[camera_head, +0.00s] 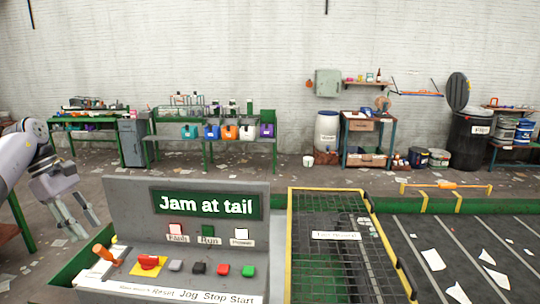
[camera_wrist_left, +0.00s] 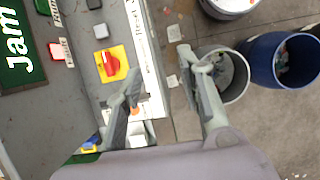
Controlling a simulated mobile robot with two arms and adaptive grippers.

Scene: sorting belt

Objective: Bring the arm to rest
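My left gripper (camera_head: 78,213) is at the left of the head view, in the air to the left of the control console (camera_head: 125,205). In the left wrist view its two fingers (camera_wrist_left: 165,88) are spread apart, with nothing between them. They hang over the edge of the console, beside the red rotary switch on its yellow plate (camera_wrist_left: 122,52). That switch (camera_head: 149,262) also shows in the head view, to the right of the gripper. The gripper appears apart from the console. My right gripper is in neither view.
The console's sign (camera_head: 206,204) reads "Jam at tail". A yellow-framed mesh guard (camera_head: 330,240) and a dark belt (camera_head: 460,255) with paper scraps lie to the right. In the wrist view, a grey bin (camera_wrist_left: 236,75) and a blue bin (camera_wrist_left: 283,60) stand on the floor beside the console.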

